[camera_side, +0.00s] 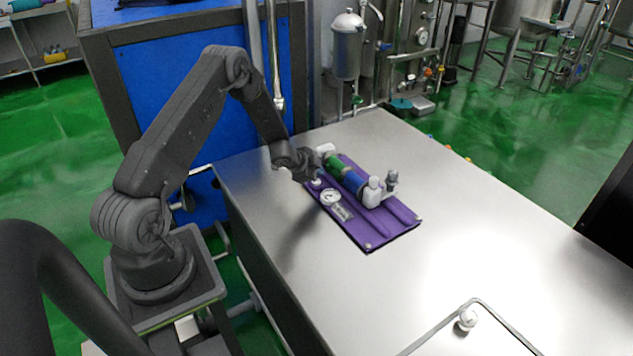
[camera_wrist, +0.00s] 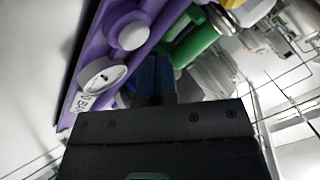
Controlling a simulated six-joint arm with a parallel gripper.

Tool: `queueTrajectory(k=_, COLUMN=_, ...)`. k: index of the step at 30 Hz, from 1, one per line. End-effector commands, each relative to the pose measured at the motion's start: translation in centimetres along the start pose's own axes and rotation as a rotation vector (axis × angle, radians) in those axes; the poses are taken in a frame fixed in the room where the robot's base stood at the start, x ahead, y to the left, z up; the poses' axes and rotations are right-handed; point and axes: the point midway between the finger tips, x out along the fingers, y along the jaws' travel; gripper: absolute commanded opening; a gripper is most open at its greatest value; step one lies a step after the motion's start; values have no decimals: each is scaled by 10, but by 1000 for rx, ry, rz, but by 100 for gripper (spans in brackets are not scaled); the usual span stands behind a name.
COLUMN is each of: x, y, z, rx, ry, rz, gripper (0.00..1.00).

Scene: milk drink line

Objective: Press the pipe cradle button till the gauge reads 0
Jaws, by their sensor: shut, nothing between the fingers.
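The purple pipe cradle (camera_side: 374,239) lies on the steel table and carries a green and blue pipe (camera_side: 354,180) with white end fittings. A round white button (camera_side: 317,183) sits near its far-left end; in the wrist view the button (camera_wrist: 131,36) shows uncovered on a purple collar. Beside it is a white round gauge (camera_side: 330,197), also in the wrist view (camera_wrist: 103,77); its needle is too small to read surely. A tag next to the gauge seems to end in "0 BAR". My gripper (camera_side: 308,174) is shut and empty, close to the button; contact cannot be told.
The steel table (camera_side: 480,235) is clear to the right of the cradle. A bent metal rail with a white knob (camera_side: 467,320) is at the near edge. A blue cabinet (camera_side: 190,85) and a steel canister (camera_side: 347,45) stand behind.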

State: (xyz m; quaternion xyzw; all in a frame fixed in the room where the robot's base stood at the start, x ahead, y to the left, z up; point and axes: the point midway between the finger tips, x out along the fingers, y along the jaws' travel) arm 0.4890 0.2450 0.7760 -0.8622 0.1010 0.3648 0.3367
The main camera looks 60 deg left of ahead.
Motion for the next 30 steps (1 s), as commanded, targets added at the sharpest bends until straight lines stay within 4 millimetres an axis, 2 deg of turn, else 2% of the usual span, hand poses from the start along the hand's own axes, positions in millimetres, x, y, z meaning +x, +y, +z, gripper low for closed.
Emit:
queueTrajectory(k=8, x=0, y=0, z=-1, rx=1, ry=1, rz=0, gripper=0)
queueTrajectory(k=24, x=-32, y=-24, z=-24, rx=2, ry=2, rz=-1, gripper=0)
queueTrajectory(k=30, x=-35, y=-25, z=-26, rx=0, ry=1, rz=0, gripper=0)
